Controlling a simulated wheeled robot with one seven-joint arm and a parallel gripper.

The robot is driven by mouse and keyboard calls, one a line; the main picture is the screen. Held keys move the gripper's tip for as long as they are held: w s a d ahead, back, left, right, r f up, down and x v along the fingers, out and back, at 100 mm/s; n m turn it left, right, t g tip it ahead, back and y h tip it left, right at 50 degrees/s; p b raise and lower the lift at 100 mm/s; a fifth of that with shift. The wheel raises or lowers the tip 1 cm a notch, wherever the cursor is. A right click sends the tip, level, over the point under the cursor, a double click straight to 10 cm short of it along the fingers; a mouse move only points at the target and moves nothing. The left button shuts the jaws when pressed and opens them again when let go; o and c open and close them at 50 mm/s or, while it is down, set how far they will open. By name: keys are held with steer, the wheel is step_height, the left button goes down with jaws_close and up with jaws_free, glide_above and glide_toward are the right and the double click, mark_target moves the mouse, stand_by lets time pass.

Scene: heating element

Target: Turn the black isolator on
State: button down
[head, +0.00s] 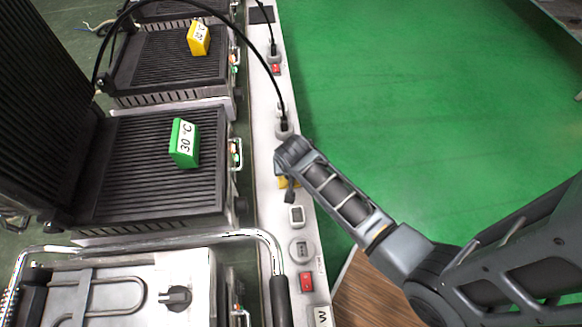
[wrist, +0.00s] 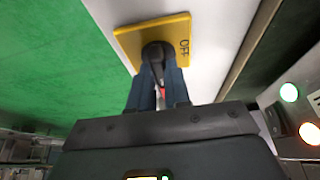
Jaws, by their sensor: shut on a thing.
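The black isolator is a dark knob (wrist: 157,49) on a yellow plate (wrist: 128,38) marked OFF, fixed to a white panel. In the wrist view my gripper (wrist: 158,68) reaches up to the plate, and its two fingers are shut on the knob from both sides. A small red part shows between the fingers. In the head view my gripper (head: 289,190) is at the white strip, and only a bit of the yellow plate (head: 283,183) shows beside it. The knob is hidden there, and its exact angle is hard to tell.
The white strip (head: 262,118) also bears plugs with black cables and red switches (head: 306,281). Grills stand along its left, with a green 30 °C block (head: 184,143) and a yellow block (head: 198,37) on them. A metal handle (head: 281,298) is near. Green floor (head: 420,90) lies clear at right.

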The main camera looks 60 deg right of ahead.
stand_by(0.3)
steer(key=c, duration=1.1)
jaws_free()
steer(key=shift+v, duration=3.9)
steer(key=shift+s, duration=0.1)
